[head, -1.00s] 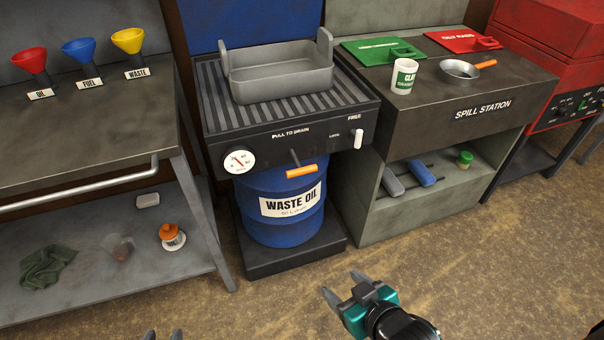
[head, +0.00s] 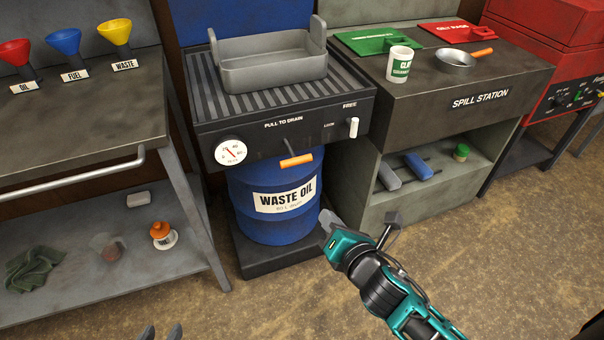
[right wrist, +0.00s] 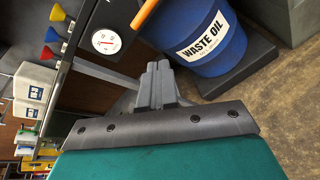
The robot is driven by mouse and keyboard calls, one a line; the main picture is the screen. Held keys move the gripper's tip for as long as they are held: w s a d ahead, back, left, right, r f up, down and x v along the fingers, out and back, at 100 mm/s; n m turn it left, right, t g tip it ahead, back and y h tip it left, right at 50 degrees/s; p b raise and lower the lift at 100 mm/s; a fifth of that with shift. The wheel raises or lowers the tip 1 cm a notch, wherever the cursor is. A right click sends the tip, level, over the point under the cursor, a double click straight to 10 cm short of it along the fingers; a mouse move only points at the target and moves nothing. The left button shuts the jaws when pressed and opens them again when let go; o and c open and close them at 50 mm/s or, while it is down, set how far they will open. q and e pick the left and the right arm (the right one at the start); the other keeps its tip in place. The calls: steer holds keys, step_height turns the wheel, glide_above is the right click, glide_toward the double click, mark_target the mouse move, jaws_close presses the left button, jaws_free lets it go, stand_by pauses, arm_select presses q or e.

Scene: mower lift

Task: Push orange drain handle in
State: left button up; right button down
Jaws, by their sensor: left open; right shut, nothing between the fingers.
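The orange drain handle (head: 297,161) sticks out on a dark rod below the "PULL TO DRAIN" label on the drain unit's front panel (head: 268,133). Its orange grip also shows at the top of the right wrist view (right wrist: 144,12). My right gripper (head: 330,221) is below and to the right of the handle, apart from it, in front of the blue drum. In the right wrist view its fingers (right wrist: 158,84) are together with nothing between them. Only the fingertips of my left gripper (head: 160,333) show at the bottom edge, apart and empty.
The blue waste oil drum (head: 270,225) stands under the unit on a dark base. A round gauge (head: 230,152) and a white lever (head: 353,127) flank the handle. The spill station (head: 470,100) is to the right, a workbench (head: 80,130) to the left. Open floor lies in front.

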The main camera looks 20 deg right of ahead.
steer(key=w+r+n+t, duration=0.1)
steer(key=w+n, duration=0.1)
steer(key=n, duration=0.3)
steer(key=n+b, duration=0.3)
glide_toward(297, 163)
steer(key=x, duration=0.6)
steer(key=shift+w+f, duration=0.1)
steer(key=shift+w, duration=0.2)
arm_select(q)
steer(key=shift+w+d+f+h, duration=0.3)
steer(key=shift+w+d+f, duration=0.15)
steer(key=shift+d+f, duration=0.25)
arm_select(e)
steer(key=shift+w, duration=0.15)
arm_select(q)
steer(key=shift+r, duration=0.1)
